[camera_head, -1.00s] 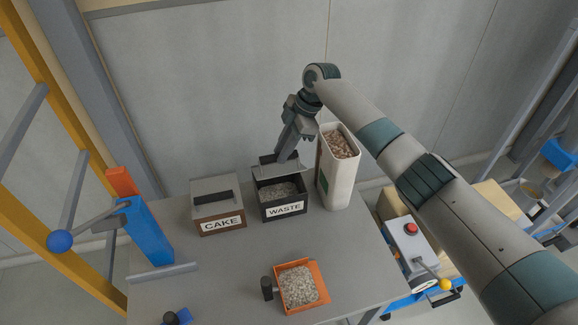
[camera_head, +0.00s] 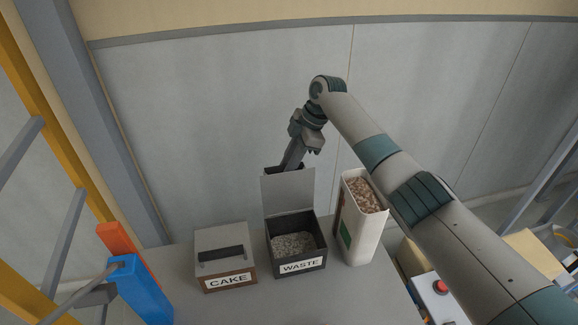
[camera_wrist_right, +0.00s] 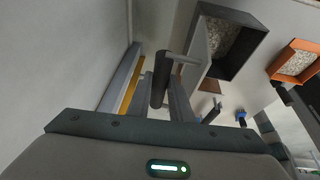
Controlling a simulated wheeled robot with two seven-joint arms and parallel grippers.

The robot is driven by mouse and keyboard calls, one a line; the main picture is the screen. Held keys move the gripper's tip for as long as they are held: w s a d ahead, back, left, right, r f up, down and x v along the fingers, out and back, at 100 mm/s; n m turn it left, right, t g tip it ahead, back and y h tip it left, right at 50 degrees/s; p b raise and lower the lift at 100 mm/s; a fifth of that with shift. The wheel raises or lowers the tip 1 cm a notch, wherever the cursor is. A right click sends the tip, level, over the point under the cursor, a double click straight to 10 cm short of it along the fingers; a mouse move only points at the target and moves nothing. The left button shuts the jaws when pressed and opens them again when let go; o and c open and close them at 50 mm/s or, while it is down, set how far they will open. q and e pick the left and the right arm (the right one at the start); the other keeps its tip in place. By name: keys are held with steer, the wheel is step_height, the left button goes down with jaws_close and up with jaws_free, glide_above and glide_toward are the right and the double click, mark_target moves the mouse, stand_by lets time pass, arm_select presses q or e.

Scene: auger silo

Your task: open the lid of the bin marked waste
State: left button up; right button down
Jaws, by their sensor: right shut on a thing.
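The dark bin marked WASTE (camera_head: 297,266) stands on the grey table, with grey granules inside. Its grey lid (camera_head: 288,192) is swung up and stands about upright at the bin's back edge. My right gripper (camera_head: 291,163) is behind the top of the raised lid, shut on the lid's dark handle. In the right wrist view the dark handle (camera_wrist_right: 160,80) lies between the fingers, and the open bin (camera_wrist_right: 240,62) shows beyond it. In the head view the lid hides most of the handle. My left gripper is not in view.
A bin marked CAKE (camera_head: 226,281), its lid shut, stands left of the waste bin. A tall white container (camera_head: 362,232) of brown pieces stands close on the right. An orange tray (camera_wrist_right: 308,45) shows in the wrist view.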

steer(key=shift+w+f, duration=0.1)
steer(key=shift+f, duration=0.35)
steer(key=shift+w+r+b, duration=0.15)
steer(key=shift+r+b, duration=0.05)
steer(key=shift+b, duration=0.35)
steer(key=shift+w+r, duration=0.1)
steer(key=shift+r, duration=0.05)
steer(key=c, duration=1.7)
jaws_free()
steer(key=shift+w, duration=0.1)
steer(key=shift+o, duration=0.2)
steer(key=shift+w+a+f, duration=0.25)
steer(key=shift+w+f, duration=0.1)
steer(key=shift+r, duration=0.1)
